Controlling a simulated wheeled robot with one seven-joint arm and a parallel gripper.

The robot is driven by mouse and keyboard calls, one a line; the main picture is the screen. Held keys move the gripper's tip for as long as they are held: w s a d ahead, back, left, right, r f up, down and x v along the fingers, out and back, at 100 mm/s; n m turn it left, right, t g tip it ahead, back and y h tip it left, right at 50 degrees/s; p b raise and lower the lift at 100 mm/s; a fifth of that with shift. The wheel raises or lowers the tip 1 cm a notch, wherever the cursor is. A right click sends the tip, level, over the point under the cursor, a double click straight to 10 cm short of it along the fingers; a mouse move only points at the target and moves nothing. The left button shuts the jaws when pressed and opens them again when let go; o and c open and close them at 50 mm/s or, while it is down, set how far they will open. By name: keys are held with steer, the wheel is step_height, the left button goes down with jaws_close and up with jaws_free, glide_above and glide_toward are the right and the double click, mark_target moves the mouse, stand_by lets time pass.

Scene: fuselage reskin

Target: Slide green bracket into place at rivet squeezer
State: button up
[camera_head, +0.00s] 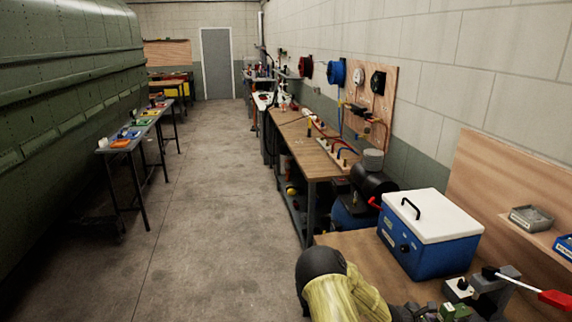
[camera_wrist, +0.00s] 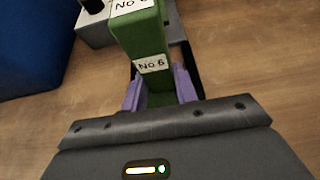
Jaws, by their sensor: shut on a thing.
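The green bracket (camera_wrist: 150,88) carries white "No 6" labels and sits between the purple-padded fingers of my gripper (camera_wrist: 160,92) in the wrist view. My gripper is shut on it. In the head view the green bracket (camera_head: 454,311) shows at the bottom edge, just left of the rivet squeezer (camera_head: 490,290), a grey tool with a red-handled lever. The bracket's far end reaches a grey block (camera_wrist: 95,30) at the top of the wrist view. I cannot tell whether they touch. The far end is cut off by the frame.
A blue cooler (camera_head: 428,240) with a white lid stands on the wooden bench (camera_head: 350,243) behind the squeezer. Its blue side (camera_wrist: 25,45) also shows at left in the wrist view. Small bins (camera_head: 537,218) sit on a ledge at right. Bare wood lies around my gripper.

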mark_target(444, 309)
steer(key=shift+w+d+b, duration=0.15)
steer(key=shift+d+b, duration=0.45)
steer(key=shift+d, duration=0.8)
steer(key=o, duration=1)
steer(key=shift+c, duration=0.2)
steer(key=shift+s+a+r+p, duration=0.1)
steer(key=shift+a+r+p, duration=0.4)
steer(key=shift+r+p, duration=0.5)
steer(key=shift+s+a+r+p, duration=0.1)
steer(key=shift+a+r+p, duration=0.55)
steer(key=shift+r, duration=0.7)
steer(key=shift+a+r+p, duration=0.35)
steer(key=shift+r+p, duration=0.6)
steer(key=shift+r, duration=0.2)
